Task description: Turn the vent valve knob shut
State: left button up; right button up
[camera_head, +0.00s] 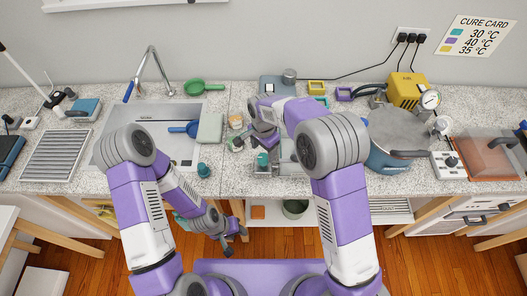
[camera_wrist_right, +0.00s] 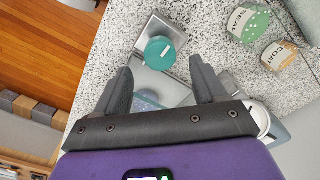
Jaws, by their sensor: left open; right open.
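A blue pot with a grey lid (camera_head: 397,128) stands on the right of the counter. A round gauge (camera_head: 430,99) is at its upper right, with a small pale fitting (camera_head: 442,125) below. I cannot tell for certain which part is the vent valve knob. My right gripper (camera_head: 262,142) is open and empty, over the counter's middle, well left of the pot. In the right wrist view its fingers (camera_wrist_right: 163,76) point toward a teal-lidded container (camera_wrist_right: 160,53) on a metal plate. My left gripper (camera_head: 227,246) is open, low in front of the counter.
A yellow pump (camera_head: 408,90) stands behind the pot. A white box with a black knob (camera_head: 449,163) is to its right. Two labelled cups (camera_wrist_right: 249,22) (camera_wrist_right: 279,55) are near my right gripper. The sink (camera_head: 150,119) lies left.

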aim_at(263, 157)
notch_tip(263, 157, down, 4)
jog(key=shift+f, duration=0.1)
jog(key=c, duration=1.1)
jog(key=shift+o, duration=0.2)
